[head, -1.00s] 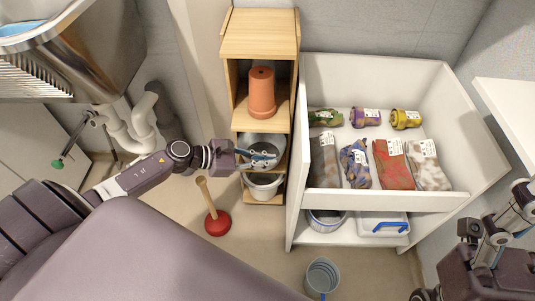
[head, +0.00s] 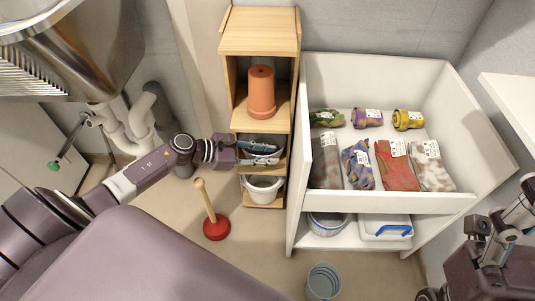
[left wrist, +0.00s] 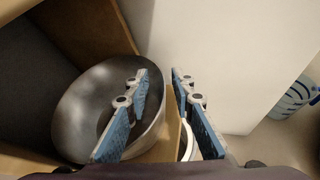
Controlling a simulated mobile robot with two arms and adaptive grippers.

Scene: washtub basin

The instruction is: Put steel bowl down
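The steel bowl (left wrist: 75,110) sits in the middle compartment of the wooden shelf unit. It looks tilted in the left wrist view, and fingers partly hide it in the head view (head: 268,149). My left gripper (head: 263,151) reaches into that compartment from the left. Its two blue-padded fingers (left wrist: 160,105) stand apart, one over the bowl's inside and the other beyond its right rim. The near rim lies between them with gaps visible. My right gripper (head: 512,214) is partly in view at the right edge, and its fingertips are cut off.
The wooden shelf unit (head: 258,42) holds a terracotta pot (head: 261,92) above and a white bucket (head: 264,188) below. A red plunger (head: 216,228) stands on the floor nearby. The white drawer cabinet (head: 385,202) is close on the right. A grey-blue bucket (head: 323,281) stands in front.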

